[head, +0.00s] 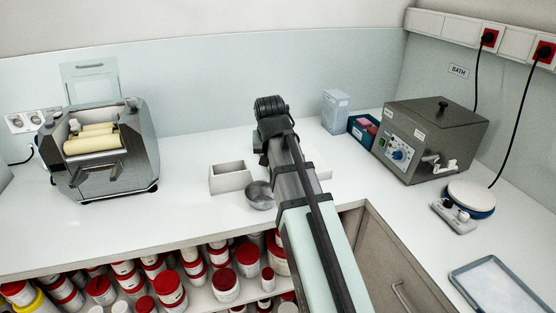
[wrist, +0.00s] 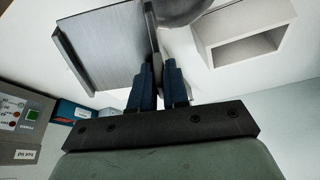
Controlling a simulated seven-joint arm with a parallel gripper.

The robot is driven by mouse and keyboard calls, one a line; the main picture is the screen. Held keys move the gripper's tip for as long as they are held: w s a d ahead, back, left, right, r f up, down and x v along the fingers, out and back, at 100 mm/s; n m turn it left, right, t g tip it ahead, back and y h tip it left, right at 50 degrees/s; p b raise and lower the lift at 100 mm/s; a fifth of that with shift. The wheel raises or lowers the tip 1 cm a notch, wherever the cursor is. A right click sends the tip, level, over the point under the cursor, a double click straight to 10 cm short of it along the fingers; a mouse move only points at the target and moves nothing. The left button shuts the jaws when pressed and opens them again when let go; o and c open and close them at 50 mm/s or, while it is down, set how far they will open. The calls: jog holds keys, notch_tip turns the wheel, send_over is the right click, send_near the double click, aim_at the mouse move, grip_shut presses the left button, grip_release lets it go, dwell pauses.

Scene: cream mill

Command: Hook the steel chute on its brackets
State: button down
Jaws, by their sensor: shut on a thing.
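The steel chute (wrist: 103,45) is a brushed grey sheet with raised side walls, at the upper left of the wrist view. My gripper (wrist: 158,70) is shut on one of its walls, with a blue finger on each side. In the head view my arm hides the fingers and the chute. The three-roll mill (head: 100,150) stands at the left of the counter in the head view, with cream rollers and a steel body. The chute is well to the right of the mill. I cannot make out the brackets clearly on the mill's front.
A white open box (head: 230,177) and a steel bowl (head: 259,195) stand between my arm and the mill. The water bath (head: 435,138), a blue bin (head: 362,128), a round-topped device (head: 470,197) and a tray (head: 495,287) are at right. The counter before the mill is clear.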

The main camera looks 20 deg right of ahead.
jog(key=shift+w+a+r+n+y, duration=0.35)
jog(key=shift+w+a+r, duration=1)
jog(key=shift+a, duration=7.85)
jog(key=shift+w+a+r+n+y, duration=0.1)
jog(key=shift+w+a+r+n, duration=0.9)
jog(key=shift+a, duration=8.25)
jog(key=shift+w+a+r+n+y, duration=0.15)
jog(key=shift+w+a+r, duration=1.5)
jog(key=shift+a, duration=7.55)
jog(key=shift+s+f, duration=0.4)
jog(key=shift+s, duration=0.1)
jog(key=c, duration=1)
grip_release()
jog(key=shift+c, duration=0.2)
